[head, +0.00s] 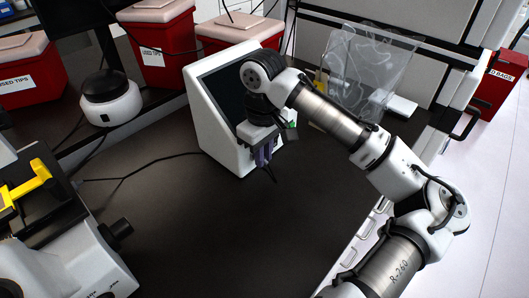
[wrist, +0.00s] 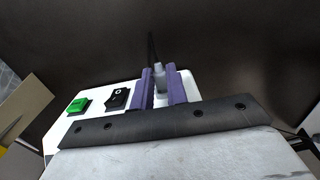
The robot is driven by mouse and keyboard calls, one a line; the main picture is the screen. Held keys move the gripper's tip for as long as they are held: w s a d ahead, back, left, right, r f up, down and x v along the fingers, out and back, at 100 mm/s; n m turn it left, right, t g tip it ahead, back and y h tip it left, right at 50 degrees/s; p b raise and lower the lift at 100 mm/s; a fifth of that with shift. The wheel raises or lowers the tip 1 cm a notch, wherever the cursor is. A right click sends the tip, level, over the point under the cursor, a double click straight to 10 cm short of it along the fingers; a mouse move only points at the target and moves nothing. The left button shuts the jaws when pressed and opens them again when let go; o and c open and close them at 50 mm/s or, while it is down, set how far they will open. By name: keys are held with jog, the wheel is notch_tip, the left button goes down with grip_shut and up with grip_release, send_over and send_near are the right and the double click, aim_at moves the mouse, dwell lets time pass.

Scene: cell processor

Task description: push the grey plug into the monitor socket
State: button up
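The white monitor (head: 222,120) stands on the dark bench with its dark screen facing left. My gripper (head: 264,158) is at its right side, pointing down. In the wrist view the purple fingers of my gripper (wrist: 160,90) are close together on either side of the grey plug (wrist: 160,76), shut on it. A dark cable runs from the plug away over the bench. The monitor's white side panel (wrist: 88,118) carries a green button (wrist: 77,105) and a black switch (wrist: 117,98). The socket is not visible, and I cannot tell whether the plug touches it.
Red bins (head: 165,50) stand behind the monitor. A round white device with a black top (head: 108,98) is at left, and a white instrument with a yellow part (head: 28,185) is at front left. A clear bag (head: 365,65) stands behind my arm. The bench front (head: 215,230) is clear.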

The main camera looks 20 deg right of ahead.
jog(key=o, duration=0.5)
jog(key=shift+r, duration=0.15)
notch_tip(320, 180, up, 14)
jog(key=b, duration=0.1)
jog(key=shift+f, duration=0.2)
dwell(0.4)
